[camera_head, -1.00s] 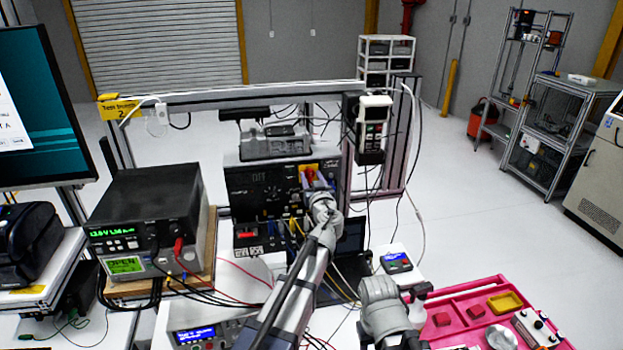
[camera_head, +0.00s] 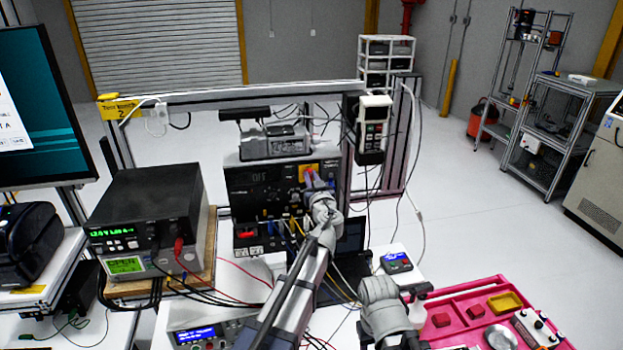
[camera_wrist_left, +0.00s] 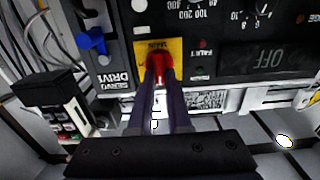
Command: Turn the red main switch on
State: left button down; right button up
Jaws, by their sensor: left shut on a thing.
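The red main switch (camera_wrist_left: 158,67) sits on a yellow plate (camera_wrist_left: 147,47) labelled MAIN on the black drive panel (camera_wrist_left: 225,25). My left gripper (camera_wrist_left: 158,82) is shut on the switch, with its two dark fingers on either side of the red handle. In the head view the left gripper (camera_head: 316,184) reaches the right part of the panel (camera_head: 250,190); the yellow plate (camera_head: 304,172) shows behind it, and the fingers and wrist hide most of the switch. The panel display (camera_wrist_left: 270,58) reads OFF, upside down in the wrist view.
A power supply (camera_head: 145,220) stands left of the panel, with red and black cables running across the bench. A handheld meter (camera_head: 373,130) hangs to the right. A pink tray (camera_head: 460,308) with parts lies at lower right. A blue knob (camera_wrist_left: 92,40) is near the switch.

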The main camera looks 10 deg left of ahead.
pick_arm(q)
jog(key=shift+m, duration=0.3)
jog(key=shift+w+d+f+m+b, duration=0.1)
jog(key=shift+d+f+m+b, duration=0.1)
jog(key=shift+m, duration=2.65)
jog(key=shift+d+f+m+b, duration=0.15)
jog(key=shift+m, duration=2.75)
jog(key=shift+w+d+f+m+b, duration=0.1)
jog(key=shift+d+f+m+b, duration=0.1)
jog(key=shift+m, duration=2.65)
jog(key=c, duration=0.9)
grip_release()
jog(key=shift+o, duration=0.2)
